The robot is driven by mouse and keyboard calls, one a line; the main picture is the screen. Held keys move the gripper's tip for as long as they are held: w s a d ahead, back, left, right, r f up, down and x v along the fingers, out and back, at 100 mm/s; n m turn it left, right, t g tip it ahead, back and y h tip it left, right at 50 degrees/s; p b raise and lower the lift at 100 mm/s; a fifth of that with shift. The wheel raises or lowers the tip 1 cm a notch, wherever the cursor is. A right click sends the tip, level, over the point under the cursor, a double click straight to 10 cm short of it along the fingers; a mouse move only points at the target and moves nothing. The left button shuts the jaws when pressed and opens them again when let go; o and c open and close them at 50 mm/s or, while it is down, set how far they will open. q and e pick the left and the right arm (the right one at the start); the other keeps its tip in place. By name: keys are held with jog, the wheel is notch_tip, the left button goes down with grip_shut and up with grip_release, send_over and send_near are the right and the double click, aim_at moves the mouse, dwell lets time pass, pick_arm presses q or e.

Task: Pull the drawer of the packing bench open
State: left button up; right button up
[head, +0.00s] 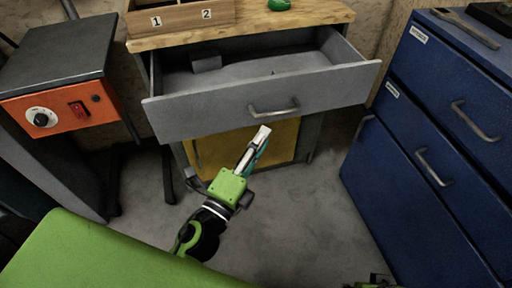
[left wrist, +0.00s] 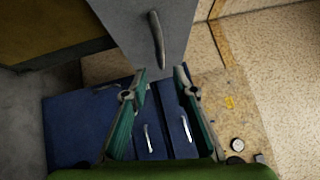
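The packing bench has a wooden top (head: 240,28). Its grey drawer (head: 220,110) stands pulled well out, with its inside showing. The drawer's bar handle (head: 274,107) is on the front panel; it also shows in the left wrist view (left wrist: 157,38). My left gripper (head: 262,135) is just below and in front of the handle, apart from it. In the left wrist view, its two fingers (left wrist: 161,73) are spread with nothing between them. A small green and dark part at the bottom edge of the head view may be my right gripper (head: 372,283); its fingers cannot be made out.
A blue drawer cabinet (head: 420,130) stands at right, with a wrench (head: 465,27) on top. An orange-fronted control box (head: 70,108) is at left. Grey floor lies between.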

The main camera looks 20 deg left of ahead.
pick_arm(q)
jog(key=shift+v, duration=1)
